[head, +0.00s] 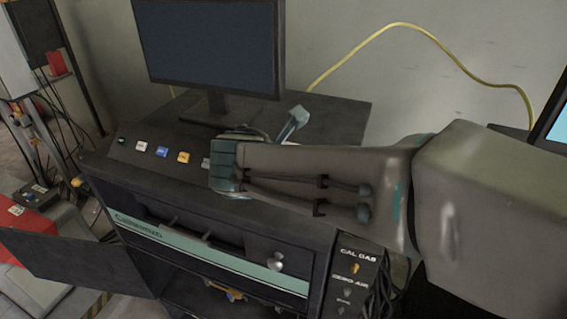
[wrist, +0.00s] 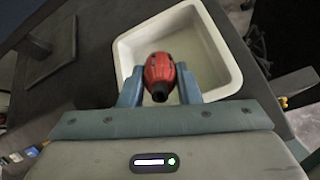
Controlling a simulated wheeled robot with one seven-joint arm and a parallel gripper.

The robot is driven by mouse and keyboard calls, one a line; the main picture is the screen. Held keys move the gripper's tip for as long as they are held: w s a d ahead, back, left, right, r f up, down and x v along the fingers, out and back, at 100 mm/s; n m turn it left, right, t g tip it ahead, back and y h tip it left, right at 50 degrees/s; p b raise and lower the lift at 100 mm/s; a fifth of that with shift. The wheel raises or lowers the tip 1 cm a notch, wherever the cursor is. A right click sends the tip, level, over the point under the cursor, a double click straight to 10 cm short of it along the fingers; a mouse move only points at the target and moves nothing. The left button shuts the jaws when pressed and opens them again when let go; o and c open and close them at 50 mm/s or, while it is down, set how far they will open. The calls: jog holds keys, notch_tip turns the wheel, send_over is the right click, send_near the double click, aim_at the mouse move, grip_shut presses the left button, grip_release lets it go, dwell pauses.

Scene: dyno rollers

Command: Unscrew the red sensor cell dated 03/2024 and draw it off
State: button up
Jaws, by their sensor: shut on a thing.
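In the wrist view, a red sensor cell (wrist: 159,69) with a dark nozzle-like end (wrist: 160,91) sits between the two blue-grey fingers of my gripper (wrist: 159,84). The fingers are shut on its sides. The cell appears above or in front of a white rectangular tray (wrist: 222,81), with the tray's pale floor behind it. I cannot tell the height between them. No date is legible on the cell. In the head view, my gripper (head: 262,135) is over the console top below the monitor, and my arm hides the cell.
The dark cabinet (head: 200,228) has a row of coloured buttons (head: 162,152) along its front top. A monitor (head: 210,48) stands at the back. An open door panel (head: 75,262) juts out at lower left. A yellow cable (head: 345,55) hangs along the wall.

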jog(key=x, duration=0.2)
jog(key=b+x, duration=0.1)
jog(key=x, duration=0.1)
jog(key=shift+w+d+r, duration=0.15)
jog(key=shift+w+r, duration=0.05)
jog(key=shift+w, duration=0.15)
jog(key=shift+w+d+f+b, duration=0.1)
jog(key=shift+w+f+b, duration=0.2)
jog(key=shift+b, duration=0.05)
jog(key=shift+f+b, duration=0.65)
jog(key=shift+f, duration=0.1)
jog(key=shift+s, duration=0.1)
jog(key=o, duration=1.1)
jog(key=shift+o, duration=0.2)
jog(key=v, duration=1.4)
jog(key=shift+b, duration=0.3)
